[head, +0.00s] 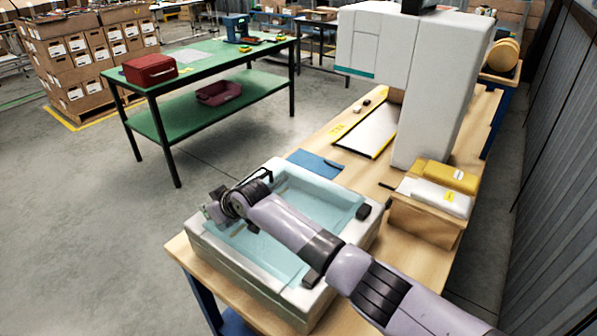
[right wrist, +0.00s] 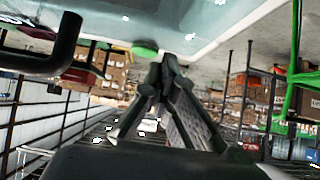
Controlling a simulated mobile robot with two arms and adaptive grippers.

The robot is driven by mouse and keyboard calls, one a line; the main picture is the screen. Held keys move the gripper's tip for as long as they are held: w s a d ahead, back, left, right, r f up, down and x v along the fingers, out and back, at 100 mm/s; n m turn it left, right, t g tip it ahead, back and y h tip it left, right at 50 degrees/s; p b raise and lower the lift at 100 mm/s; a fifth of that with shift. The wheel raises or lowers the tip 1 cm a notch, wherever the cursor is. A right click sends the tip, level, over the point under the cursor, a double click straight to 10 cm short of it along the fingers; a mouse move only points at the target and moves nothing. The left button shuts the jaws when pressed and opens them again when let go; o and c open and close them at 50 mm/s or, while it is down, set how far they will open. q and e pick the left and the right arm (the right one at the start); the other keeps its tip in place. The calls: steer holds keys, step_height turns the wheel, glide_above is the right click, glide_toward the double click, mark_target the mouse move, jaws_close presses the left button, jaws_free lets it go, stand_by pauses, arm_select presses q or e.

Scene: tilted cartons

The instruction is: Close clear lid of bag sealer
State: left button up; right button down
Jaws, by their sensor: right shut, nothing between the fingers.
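The bag sealer (head: 236,274) is a white box standing on the front end of the wooden bench. Its clear lid (head: 318,207) is a bluish see-through panel lying roughly flat across the sealer's top; I cannot tell whether it is fully down. My right arm reaches over the lid from the lower right. My right gripper (head: 222,208) is at the sealer's left end, close to the lid's edge; contact is unclear. In the right wrist view its fingers (right wrist: 165,75) are together and empty, with a pale bluish surface just above in the picture. My left gripper is not in view.
The wooden bench (head: 345,178) also carries a blue sheet (head: 315,163), a tall white machine (head: 430,110) and a wooden box (head: 425,218) with yellow and white packs, right of the sealer. A green table (head: 205,62) stands at the back left. Floor left of the bench is clear.

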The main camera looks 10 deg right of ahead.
steer(key=shift+s+d+f, duration=0.1)
steer(key=shift+f, duration=0.25)
